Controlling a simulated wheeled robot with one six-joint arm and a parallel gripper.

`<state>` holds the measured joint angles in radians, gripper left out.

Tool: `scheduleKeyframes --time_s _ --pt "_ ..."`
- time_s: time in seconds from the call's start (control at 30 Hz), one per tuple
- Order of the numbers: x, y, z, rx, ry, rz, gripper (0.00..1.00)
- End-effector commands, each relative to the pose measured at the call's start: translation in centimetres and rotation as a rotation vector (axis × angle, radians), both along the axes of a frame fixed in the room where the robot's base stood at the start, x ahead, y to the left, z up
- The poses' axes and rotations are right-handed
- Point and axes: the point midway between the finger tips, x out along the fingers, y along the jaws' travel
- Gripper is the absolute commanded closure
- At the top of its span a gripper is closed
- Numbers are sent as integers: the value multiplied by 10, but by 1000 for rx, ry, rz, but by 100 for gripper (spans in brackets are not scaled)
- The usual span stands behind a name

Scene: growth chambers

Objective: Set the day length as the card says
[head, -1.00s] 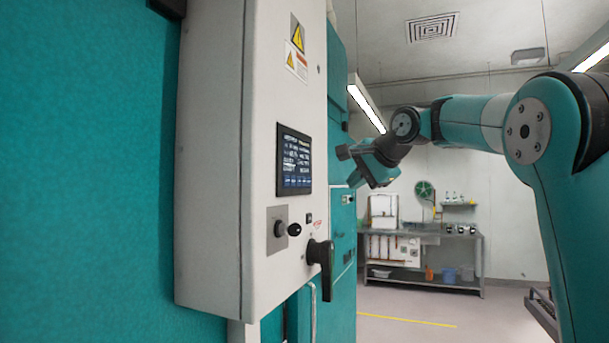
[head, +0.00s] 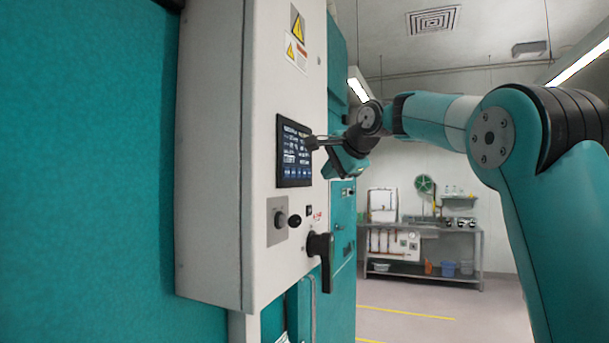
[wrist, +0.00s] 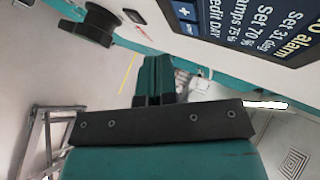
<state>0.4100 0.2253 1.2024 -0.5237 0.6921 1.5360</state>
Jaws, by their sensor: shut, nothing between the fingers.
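The control box (head: 215,150) has a dark touch screen (head: 293,150) with rows of pale text and blue keys along its bottom. In the wrist view the screen (wrist: 262,30) shows in part, turned, with a plus key and lines such as "Set 31 day", "Set 70 %" and "lamps 75 %". My gripper (head: 314,143) is shut and empty, its tip at the right edge of the screen. Whether it touches cannot be told. In the wrist view my gripper (wrist: 154,75) points along the box's face. I make out no day-length card.
Below the screen are a round knob (head: 281,220) and a large black handle (head: 322,250) that sticks out. Warning labels (head: 296,38) are above. A steel bench (head: 430,232) stands at the back. The floor (head: 405,300) between is clear.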

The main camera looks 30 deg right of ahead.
Motion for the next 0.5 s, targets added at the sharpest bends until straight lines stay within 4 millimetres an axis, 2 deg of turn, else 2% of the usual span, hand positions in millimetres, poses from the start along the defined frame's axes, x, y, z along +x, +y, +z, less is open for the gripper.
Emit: scheduleKeyframes --time_s 0.2,0.5 --pt "15 12 2 1 0 1 100" --pt "18 14 1 0 0 -1 100"
